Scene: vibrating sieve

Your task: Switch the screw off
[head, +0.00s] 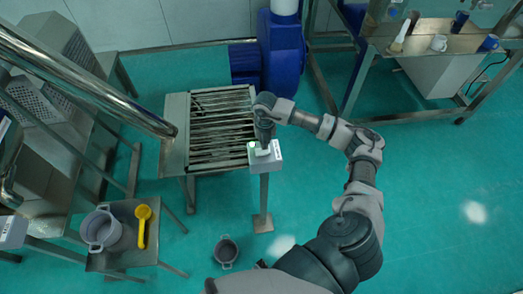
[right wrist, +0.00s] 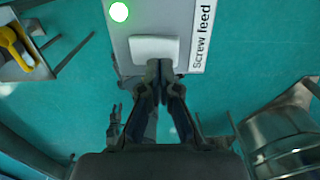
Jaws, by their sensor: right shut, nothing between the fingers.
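The grey control box (head: 265,160) stands on a post at the right front corner of the slatted metal grate. In the right wrist view, the box (right wrist: 143,14) carries a label reading "Screw feed", a lit green lamp (right wrist: 119,12) and a white rocker-like switch (right wrist: 153,49). My right gripper (head: 264,143) is above the box, pointing down. In the right wrist view, its closed fingertips (right wrist: 160,70) are at the lower edge of the white switch, with nothing between them. Whether they touch the switch I cannot tell. My left gripper is not in view.
The slatted grate (head: 175,135) and a blue machine housing (head: 281,48) are beside and behind the box. A small table (head: 125,208) at lower left holds a grey pot (head: 101,230) and a yellow scoop (head: 142,225). A grey pail (head: 226,251) stands on the floor. Open floor lies right.

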